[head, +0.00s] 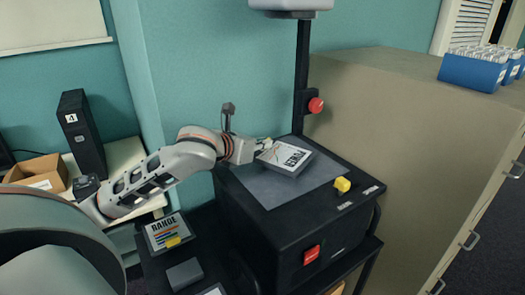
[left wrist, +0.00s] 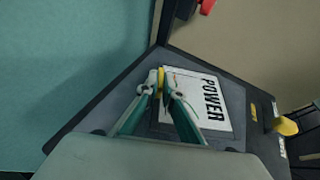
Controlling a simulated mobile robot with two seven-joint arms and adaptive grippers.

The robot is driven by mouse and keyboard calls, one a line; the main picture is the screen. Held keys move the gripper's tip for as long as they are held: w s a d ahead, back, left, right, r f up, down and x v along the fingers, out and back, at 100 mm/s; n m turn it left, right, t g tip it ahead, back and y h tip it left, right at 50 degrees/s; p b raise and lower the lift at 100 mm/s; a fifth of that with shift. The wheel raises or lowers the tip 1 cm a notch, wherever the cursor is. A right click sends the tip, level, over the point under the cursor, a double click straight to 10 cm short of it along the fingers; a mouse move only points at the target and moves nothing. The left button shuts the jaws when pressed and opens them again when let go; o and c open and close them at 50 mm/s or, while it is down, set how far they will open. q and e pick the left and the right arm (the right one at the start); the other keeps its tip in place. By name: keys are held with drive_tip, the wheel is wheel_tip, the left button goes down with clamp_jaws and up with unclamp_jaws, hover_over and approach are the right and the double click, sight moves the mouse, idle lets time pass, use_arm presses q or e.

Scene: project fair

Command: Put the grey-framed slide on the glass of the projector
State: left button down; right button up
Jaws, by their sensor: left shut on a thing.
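My left gripper (head: 266,145) is shut on the yellow tab at the left edge of a grey-framed slide marked POWER (head: 287,158). In the left wrist view, the gripper (left wrist: 166,91) pinches that tab, and the slide (left wrist: 212,108) reaches out to the right. The slide is over the back part of the grey glass (head: 258,187) on top of the black projector (head: 262,236). I cannot tell whether it touches the glass. The glass also shows in the left wrist view (left wrist: 118,117). My right gripper is not in view.
The projector's post with a red knob (head: 316,105) rises behind the glass to the head (head: 290,5). A yellow knob (head: 342,184) stands at the top's right. A RANGE slide (head: 163,229) lies on the dark stand at left. A beige cabinet (head: 405,125) stands right.

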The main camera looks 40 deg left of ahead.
use_arm(q)
drive_tip(key=shift+f, duration=1.2)
drive_tip(key=c, duration=2.2)
unclamp_jaws()
